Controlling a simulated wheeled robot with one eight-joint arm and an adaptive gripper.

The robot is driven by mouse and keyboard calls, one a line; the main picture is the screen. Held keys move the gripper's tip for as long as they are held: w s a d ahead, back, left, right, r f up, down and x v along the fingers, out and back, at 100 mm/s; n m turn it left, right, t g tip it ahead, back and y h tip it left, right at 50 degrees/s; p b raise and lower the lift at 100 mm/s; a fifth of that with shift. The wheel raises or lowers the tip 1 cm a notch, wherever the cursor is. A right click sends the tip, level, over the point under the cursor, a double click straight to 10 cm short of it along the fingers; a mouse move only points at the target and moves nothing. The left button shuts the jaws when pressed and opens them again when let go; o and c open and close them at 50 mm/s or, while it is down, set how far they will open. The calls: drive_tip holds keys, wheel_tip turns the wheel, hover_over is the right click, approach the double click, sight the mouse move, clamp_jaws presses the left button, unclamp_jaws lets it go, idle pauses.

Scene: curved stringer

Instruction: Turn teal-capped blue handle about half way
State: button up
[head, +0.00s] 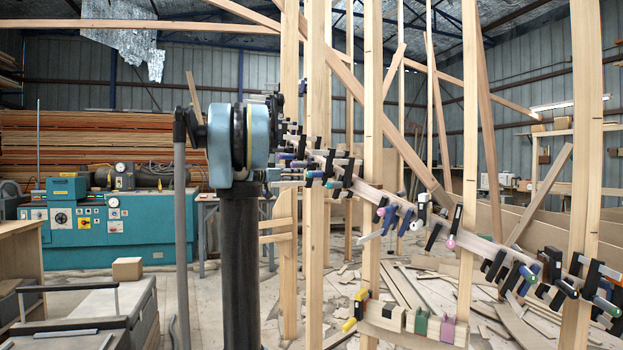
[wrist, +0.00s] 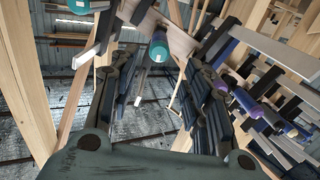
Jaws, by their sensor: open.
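A handle with a teal end (wrist: 157,48) hangs from a clamp on the wooden stringer (wrist: 172,32) in the wrist view. It lies just beyond my open gripper (wrist: 161,66), roughly between the two fingertips, with no visible contact. A second teal-ended handle (wrist: 78,6) is at the upper left, partly cut off by the top edge. In the head view a cluster of clamps with blue and teal handles (head: 315,174) sits on the stringer right of my arm. My arm hides most of my gripper there, and I cannot tell which handle matches.
Clamps with purple and blue handles (wrist: 255,108) crowd the right side of the wrist view. Upright wooden posts (head: 373,130) stand around the stringer (head: 480,243). Wood offcuts (head: 420,290) litter the floor. A teal machine (head: 110,225) stands at the left.

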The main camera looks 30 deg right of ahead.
sight(313, 174)
drive_tip(key=d, duration=0.3)
drive_tip(key=w+d, duration=0.1)
drive_tip(key=d, duration=0.3)
drive_tip(key=w+d, duration=0.1)
drive_tip(key=d, duration=0.3)
drive_tip(key=shift+w+d, duration=0.1)
clamp_jaws()
